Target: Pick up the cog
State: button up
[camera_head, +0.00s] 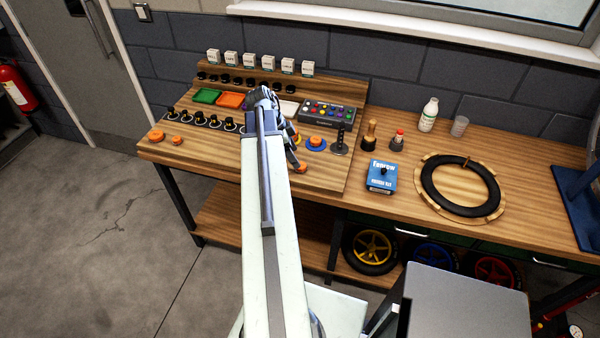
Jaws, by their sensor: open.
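I cannot make out for certain which small part is the cog. Two small orange round pieces, a larger one (157,135) and a smaller one (177,140), lie at the bench board's left front. An orange round piece on a blue base (316,142) lies right of my arm. My gripper (264,97) is over the middle of the board, beyond my long pale arm. It is small and partly hidden by the arm, and I see nothing held in it. My arm hides a strip of the board.
The wooden bench (390,215) carries a row of black knobs (215,122), green (207,96) and orange (230,100) trays, a button box (329,111), and a black upright lever (339,141).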

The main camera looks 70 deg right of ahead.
jog(key=b+x, duration=0.4)
jog(key=x, duration=0.1)
jog(key=shift+s+f+b, duration=0.1)
jog(key=shift+f+b, duration=0.2)
jog(key=shift+b, duration=0.05)
jog(key=shift+r, duration=0.2)
grip_shut()
